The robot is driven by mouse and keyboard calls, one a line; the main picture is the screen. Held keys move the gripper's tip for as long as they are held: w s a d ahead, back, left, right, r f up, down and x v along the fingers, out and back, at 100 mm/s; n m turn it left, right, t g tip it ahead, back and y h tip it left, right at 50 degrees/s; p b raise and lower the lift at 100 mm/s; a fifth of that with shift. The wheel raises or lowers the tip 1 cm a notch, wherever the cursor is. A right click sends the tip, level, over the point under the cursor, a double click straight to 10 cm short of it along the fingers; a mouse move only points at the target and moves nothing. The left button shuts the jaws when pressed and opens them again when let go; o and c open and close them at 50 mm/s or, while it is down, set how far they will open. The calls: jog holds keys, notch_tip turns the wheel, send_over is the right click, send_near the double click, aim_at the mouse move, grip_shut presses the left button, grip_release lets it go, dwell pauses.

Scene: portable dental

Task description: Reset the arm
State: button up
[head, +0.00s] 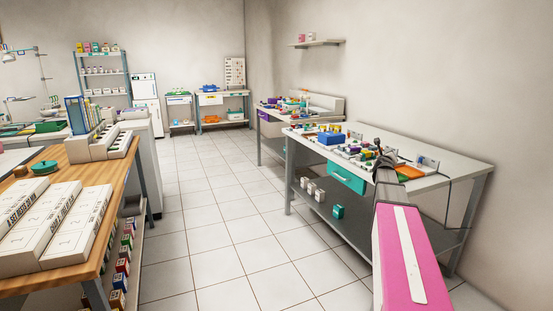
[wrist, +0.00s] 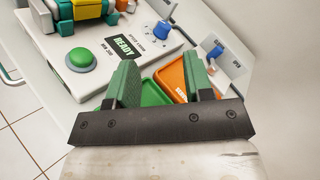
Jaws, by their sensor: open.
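My gripper (wrist: 163,82) is open, its two green fingers spread apart with nothing between them. In the wrist view it is over a bench, with a green tray (wrist: 156,94) and an orange tray (wrist: 175,76) beyond and below the fingers. A white panel (wrist: 135,25) marked READY, with a green button (wrist: 82,60) and a blue knob (wrist: 162,30), is just beyond. In the head view my pink arm reaches forward at the right to the white workbench (head: 440,180); the gripper shows small there, near the orange tray (head: 408,172).
A wooden counter (head: 120,165) with white boxes (head: 95,225) stands at the left. Small items and a blue box (head: 330,138) crowd the workbench. A wall shelf (head: 317,44) hangs above. The tiled floor (head: 220,215) between counter and workbench is clear.

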jog(key=s+a+f+n+g+y, duration=0.1)
jog(key=s+a+f+n+y, duration=0.4)
jog(key=a+n, duration=0.4)
jog(key=s+a+f+n+g+y, duration=0.25)
jog(key=a+f+n, duration=0.4)
jog(key=a, duration=0.45)
jog(key=s+a+f+n+g+y, duration=0.1)
jog(key=s+a+f+n+y, duration=0.45)
jog(key=a+n, duration=0.3)
jog(key=s+a+f+n+g+h, duration=0.2)
jog(key=s+f+n+g, duration=0.3)
jog(key=s, duration=0.7)
jog(key=s+a+f+n+g+h, duration=0.2)
jog(key=s+f+n+g, duration=0.3)
jog(key=s+f, duration=0.4)
jog(key=s+h, duration=0.1)
jog(key=s, duration=0.1)
jog(key=shift+s+a+f, duration=0.15)
jog(key=shift+s+a, duration=0.2)
jog(key=shift+a, duration=0.05)
